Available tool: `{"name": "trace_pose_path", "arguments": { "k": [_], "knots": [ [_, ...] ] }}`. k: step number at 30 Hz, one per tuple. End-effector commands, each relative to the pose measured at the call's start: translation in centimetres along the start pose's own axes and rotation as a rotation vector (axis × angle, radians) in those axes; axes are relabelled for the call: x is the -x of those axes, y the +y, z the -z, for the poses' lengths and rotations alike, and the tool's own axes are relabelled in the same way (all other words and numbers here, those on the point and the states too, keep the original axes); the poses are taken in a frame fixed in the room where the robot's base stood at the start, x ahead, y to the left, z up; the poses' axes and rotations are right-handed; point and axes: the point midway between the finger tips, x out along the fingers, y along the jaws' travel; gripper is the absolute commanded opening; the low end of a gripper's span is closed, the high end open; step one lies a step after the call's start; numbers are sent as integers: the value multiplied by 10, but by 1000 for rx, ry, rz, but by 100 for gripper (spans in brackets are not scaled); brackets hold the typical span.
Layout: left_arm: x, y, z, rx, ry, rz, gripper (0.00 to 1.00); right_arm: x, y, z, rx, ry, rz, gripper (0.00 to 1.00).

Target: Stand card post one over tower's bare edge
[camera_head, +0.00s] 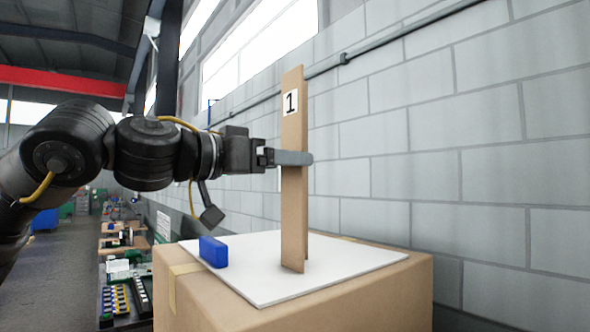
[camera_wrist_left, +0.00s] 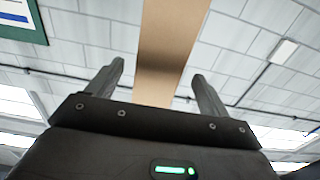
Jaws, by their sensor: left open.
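Card post one (camera_head: 294,210) is a tall, thin brown card piece with a "1" label near its top. It stands upright on a white board (camera_head: 345,270) on top of a cardboard box (camera_head: 300,315). A blue block (camera_head: 213,252) sits at the board's left edge. My left gripper (camera_head: 309,158) reaches in from the left at the post's upper middle, with its fingers around the post. In the left wrist view the open fingers (camera_wrist_left: 158,72) have the post (camera_wrist_left: 170,45) between them, with gaps showing on both sides. My right gripper is out of view.
A grey block wall (camera_head: 430,150) with a pipe rises close behind the box. Benches with small parts (camera_head: 120,290) stand at the lower left, beside an open floor aisle. The board's right side is clear.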

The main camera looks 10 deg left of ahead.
Motion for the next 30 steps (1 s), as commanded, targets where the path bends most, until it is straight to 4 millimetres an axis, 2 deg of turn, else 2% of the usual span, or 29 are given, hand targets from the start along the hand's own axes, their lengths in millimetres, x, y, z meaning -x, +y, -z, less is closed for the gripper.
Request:
{"name": "trace_pose_path", "arguments": {
  "k": [1, 9, 21, 30],
  "knots": [
    [-4, 0, 2, 0, -1, 0, 80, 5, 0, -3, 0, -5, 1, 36],
    [-6, 0, -1, 0, 2, 0, 80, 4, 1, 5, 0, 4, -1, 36],
    [-6, 0, -1, 0, 1, 0, 29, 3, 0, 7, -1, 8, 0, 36],
    [-6, 0, 0, 0, 2, 0, 28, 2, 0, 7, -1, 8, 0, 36]
  ]
}}
